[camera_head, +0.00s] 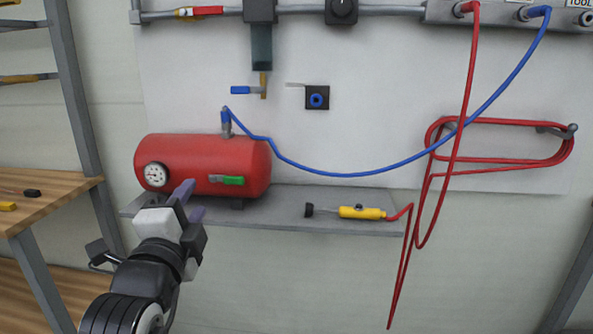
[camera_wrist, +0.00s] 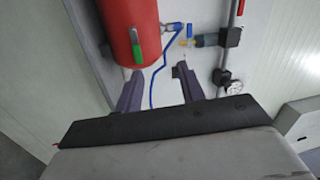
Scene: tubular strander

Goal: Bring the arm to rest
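My gripper (camera_head: 187,199) is in front of the left end of the grey shelf, below and in front of the red air tank. Its two purple-grey fingers stand apart with nothing between them. In the wrist view the open fingers (camera_wrist: 160,85) point toward the wall, with the blue hose behind the gap. My black arm comes up from the lower left of the head view. The red tank (camera_head: 221,157) has a gauge and a green-handled valve, and it appears at the upper left of the wrist view (camera_wrist: 128,30).
A grey shelf (camera_head: 285,215) carries the tank and a yellow tool (camera_head: 362,212) on a red hose. The blue hose (camera_head: 345,174) sags from tank to manifold. A coiled red hose (camera_head: 500,162) hangs at right. A wooden-shelved rack (camera_head: 60,195) stands at left.

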